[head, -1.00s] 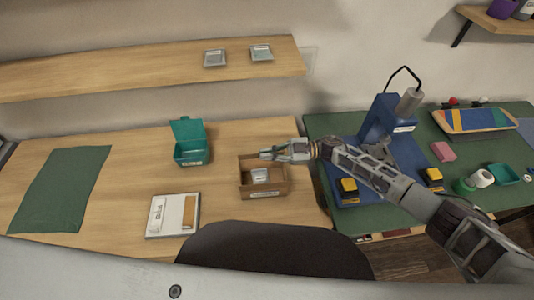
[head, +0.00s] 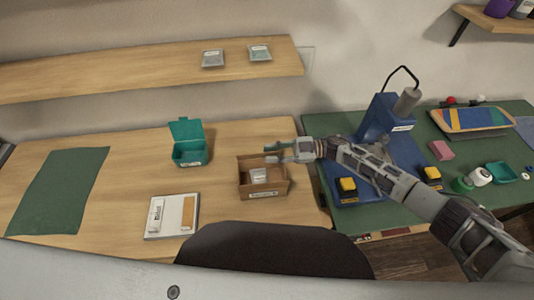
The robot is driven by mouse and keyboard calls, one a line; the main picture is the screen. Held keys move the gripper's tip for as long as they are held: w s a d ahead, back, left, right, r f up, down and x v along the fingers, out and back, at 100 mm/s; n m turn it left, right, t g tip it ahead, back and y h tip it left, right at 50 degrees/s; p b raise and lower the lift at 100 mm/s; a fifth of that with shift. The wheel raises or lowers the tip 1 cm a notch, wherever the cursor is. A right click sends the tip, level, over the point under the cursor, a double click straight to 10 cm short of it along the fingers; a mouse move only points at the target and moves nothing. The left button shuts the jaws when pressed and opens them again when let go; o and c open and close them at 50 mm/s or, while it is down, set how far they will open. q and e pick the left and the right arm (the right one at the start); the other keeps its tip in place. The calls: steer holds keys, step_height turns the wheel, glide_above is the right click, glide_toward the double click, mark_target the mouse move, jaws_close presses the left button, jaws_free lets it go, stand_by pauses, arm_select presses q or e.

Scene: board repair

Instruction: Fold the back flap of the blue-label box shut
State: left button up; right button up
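A brown cardboard box (head: 282,188) stands on the wooden table with its top open and a small label on its front wall; the label's colour is too small to tell. A pale packet (head: 258,175) lies inside it. The back edge of the box is upright and partly hidden by my gripper. My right gripper (head: 271,154) reaches in from the right over the back right of the box, its fingers apart with nothing between them. I cannot tell whether it touches the back flap. My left gripper is out of view.
A teal box with its lid up (head: 190,152) stands to the left. A white tray (head: 172,228) lies front left, and a green cloth (head: 60,190) farther left. A blue stand (head: 377,125) is on the green mat at right. A dark chair back (head: 270,248) is in front.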

steer(key=w+d, duration=0.2)
steer(key=d, duration=0.7)
steer(key=shift+d, duration=0.3)
